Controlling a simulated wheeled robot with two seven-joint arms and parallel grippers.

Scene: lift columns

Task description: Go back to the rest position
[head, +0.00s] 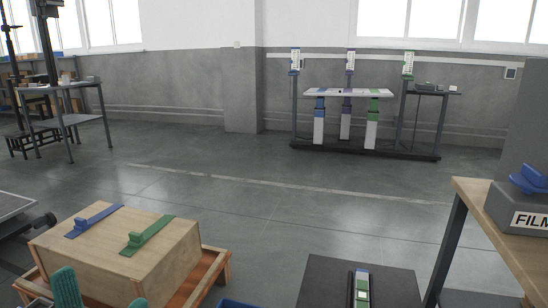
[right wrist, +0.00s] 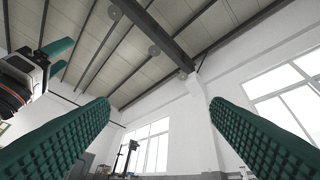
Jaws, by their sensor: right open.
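My left gripper (head: 101,294) shows at the bottom left of the head view as two teal fingertips, set apart, in front of the wooden box. It also shows at the left edge of the right wrist view (right wrist: 30,32), with its fingers apart. I see nothing held between them. My right gripper (right wrist: 155,103) is open and empty in the right wrist view. Its textured teal fingers point up and forward, with the ceiling and windows beyond. It is outside the head view.
A wooden box (head: 150,265) with blue (head: 94,220) and green (head: 147,235) strips stands close, in a wooden tray (head: 217,262). A dark surface (head: 318,280) and a wooden table (head: 500,255) are at right. Lift columns (head: 345,120) stand far back. Open floor (head: 290,210) lies between.

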